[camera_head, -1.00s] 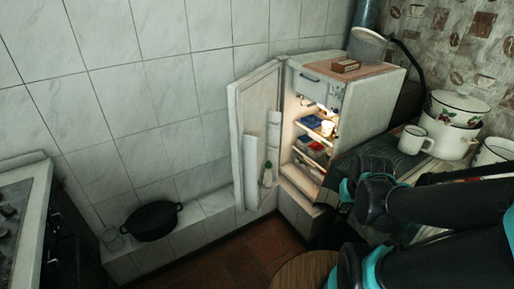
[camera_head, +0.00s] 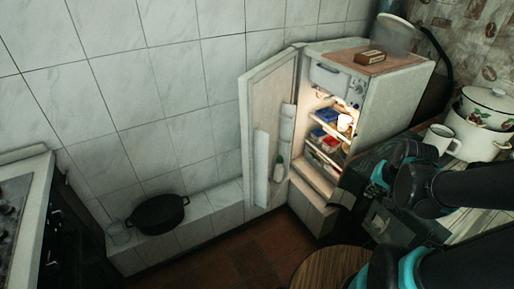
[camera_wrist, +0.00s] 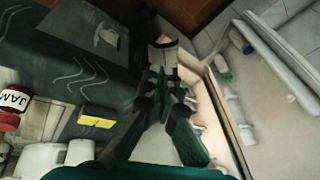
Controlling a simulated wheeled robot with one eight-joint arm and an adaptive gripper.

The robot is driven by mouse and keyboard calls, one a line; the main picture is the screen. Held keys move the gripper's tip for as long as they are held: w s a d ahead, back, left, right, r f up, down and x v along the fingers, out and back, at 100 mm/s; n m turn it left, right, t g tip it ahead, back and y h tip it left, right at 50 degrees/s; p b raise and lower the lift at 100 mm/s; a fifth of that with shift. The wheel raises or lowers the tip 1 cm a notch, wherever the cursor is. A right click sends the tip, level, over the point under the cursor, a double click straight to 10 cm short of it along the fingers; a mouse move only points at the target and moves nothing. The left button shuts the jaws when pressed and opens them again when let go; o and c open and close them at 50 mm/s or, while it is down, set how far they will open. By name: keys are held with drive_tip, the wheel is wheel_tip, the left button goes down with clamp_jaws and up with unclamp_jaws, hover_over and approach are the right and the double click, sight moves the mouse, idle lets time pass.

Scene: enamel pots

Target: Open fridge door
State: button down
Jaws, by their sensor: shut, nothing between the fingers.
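The small white fridge (camera_head: 385,105) stands in the corner against the tiled wall. Its door (camera_head: 258,125) stands wide open, swung out to the left, with the lit shelves in view. In the wrist view the door's inner side (camera_wrist: 275,105) is at the right, with small bottles on its racks. My gripper (camera_wrist: 165,80) is shut and empty, in front of the fridge opening and apart from the door. In the head view my arm comes in from the right; its fingertips are small and dark there.
A black pot (camera_head: 158,214) and a glass stand on the tiled ledge at left. A stove (camera_head: 22,215) is at far left. The counter at right holds a white mug (camera_head: 440,138) and enamel pots (camera_head: 487,108). A round wooden top (camera_head: 325,270) is below.

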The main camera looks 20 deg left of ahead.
drive_tip(key=w+a+r+m+y, duration=0.1)
drive_tip(key=w+a+m+y, duration=0.1)
drive_tip(key=w+a+m, duration=0.45)
drive_tip(key=w+a+r+m+y, duration=0.1)
drive_tip(key=w+a+m+y, duration=0.15)
drive_tip(key=a, duration=0.65)
drive_tip(key=m+g+y, duration=0.2)
drive_tip(key=m+y, duration=0.1)
drive_tip(key=m, duration=0.5)
approach(250, 150)
wheel_tip(250, 150, down, 4)
drive_tip(key=shift+f, duration=0.1)
drive_tip(key=a, duration=0.2)
drive_tip(key=shift+w+a, duration=0.2)
drive_tip(key=shift+a, duration=0.05)
drive_tip(key=shift+w+a, duration=0.2)
drive_tip(key=shift+a, duration=0.5)
